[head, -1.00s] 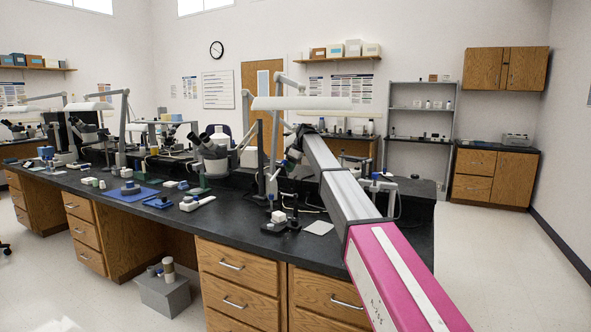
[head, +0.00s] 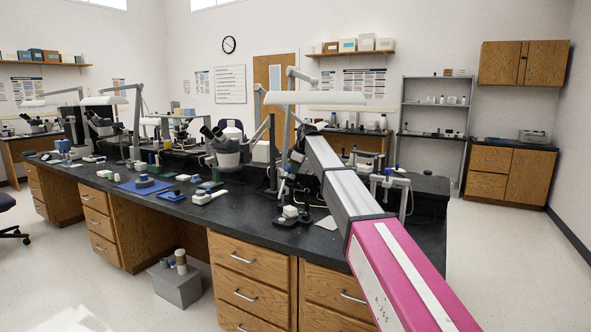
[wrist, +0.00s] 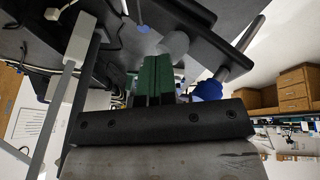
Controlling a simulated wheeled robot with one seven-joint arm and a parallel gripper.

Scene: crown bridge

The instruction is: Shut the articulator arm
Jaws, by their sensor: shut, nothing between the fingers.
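The articulator (head: 291,214) stands on the black bench in the head view, left of my arm, with a dark base and a white cast on it. A dark upright part with a blue piece rises behind the cast, close to my gripper (head: 296,160). In the wrist view my gripper's green fingers (wrist: 156,72) are together and empty. A dark bar with a blue knob (wrist: 208,90) and a pale rounded piece lies close beyond the fingertips; it looks like the articulator's arm. I cannot tell whether the fingers touch it. My arm hides part of this area.
A microscope (head: 225,150) and a lamp (head: 315,98) stand close to the left and behind. A blue mat (head: 145,187) lies on the left of the bench. The floor right of the bench is clear.

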